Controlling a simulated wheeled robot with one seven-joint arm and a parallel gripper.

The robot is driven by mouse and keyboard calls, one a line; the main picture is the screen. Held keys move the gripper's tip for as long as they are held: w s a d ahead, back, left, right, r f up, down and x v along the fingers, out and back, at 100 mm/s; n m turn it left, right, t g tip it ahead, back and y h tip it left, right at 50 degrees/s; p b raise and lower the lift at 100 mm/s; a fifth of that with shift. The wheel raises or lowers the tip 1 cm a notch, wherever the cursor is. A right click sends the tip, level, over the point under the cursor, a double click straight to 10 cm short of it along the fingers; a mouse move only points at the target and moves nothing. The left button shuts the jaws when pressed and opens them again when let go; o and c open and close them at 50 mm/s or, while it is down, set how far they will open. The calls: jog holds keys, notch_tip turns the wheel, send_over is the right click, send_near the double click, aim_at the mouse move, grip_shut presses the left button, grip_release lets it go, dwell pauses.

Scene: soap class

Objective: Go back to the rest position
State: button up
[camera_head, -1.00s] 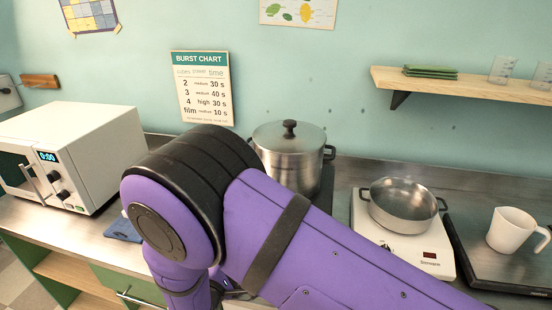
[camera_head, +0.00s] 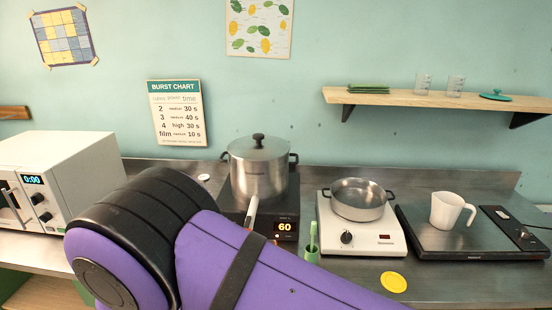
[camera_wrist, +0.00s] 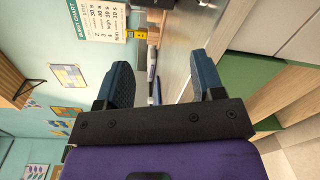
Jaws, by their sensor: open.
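My gripper (camera_wrist: 160,85) shows in the wrist view with its two blue-grey fingers spread apart. It is open, and nothing is between the fingers. Past them lie the counter edge and the wall with its posters, turned sideways. In the head view my purple arm crosses the lower left and middle and covers part of the counter. My gripper is outside the head view.
A yellow disc (camera_head: 393,282) lies in front.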

jog(key=w+d+r+m+g+h, duration=0.4)
jog(key=w+d+r+m+h, duration=0.25)
jog(key=d+r, duration=0.65)
jog(key=w+d+r+m+g+h, duration=0.2)
jog(key=d+r+m+g, duration=0.4)
jog(key=d+r, duration=0.95)
jog(key=s+d+r+m+g+y, duration=0.25)
jog(key=s+d+r, duration=0.2)
jog(key=d, duration=0.35)
jog(key=s+d+r+m+g+y, duration=0.25)
jog(key=s+d, duration=0.25)
jog(key=d, duration=0.3)
jog(key=s+d+r+m+t+y, duration=0.1)
jog(key=s+d+r+y, duration=0.1)
jog(key=s, duration=0.5)
jog(key=s+d+r+m+t+y, duration=0.2)
jog(key=s+d+r+y, duration=0.1)
jog(key=s, duration=0.4)
jog(key=shift+s+d, duration=0.2)
jog(key=shift+d, duration=0.05)
jog(key=shift+r+m, duration=0.1)
jog(key=shift+m, duration=0.15)
